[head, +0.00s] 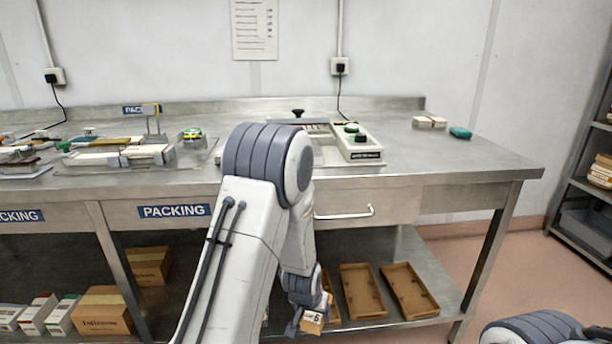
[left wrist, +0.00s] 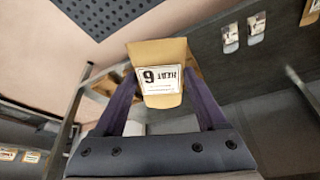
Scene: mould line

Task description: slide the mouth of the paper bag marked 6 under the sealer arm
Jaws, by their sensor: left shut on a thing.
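The brown paper bag marked 6 (head: 314,318) is in my left gripper (head: 299,312), low in front of the bench and below its top. In the left wrist view the bag (left wrist: 172,101) sits between the two dark fingers of the left gripper (left wrist: 165,90), its white label reading 6 and HEAT. The fingers are shut on it. The sealer (head: 357,144) stands on the bench top, a pale unit with green and yellow-ringed buttons. My left arm hides part of it, so how its arm stands is unclear. My right gripper is out of view.
The steel bench (head: 460,160) has a drawer handle (head: 345,213) facing me. Brown trays (head: 362,291) lie on its lower shelf. A white block (head: 429,122) and a teal item (head: 460,133) lie right of the sealer. Packing fixtures (head: 115,152) crowd the left.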

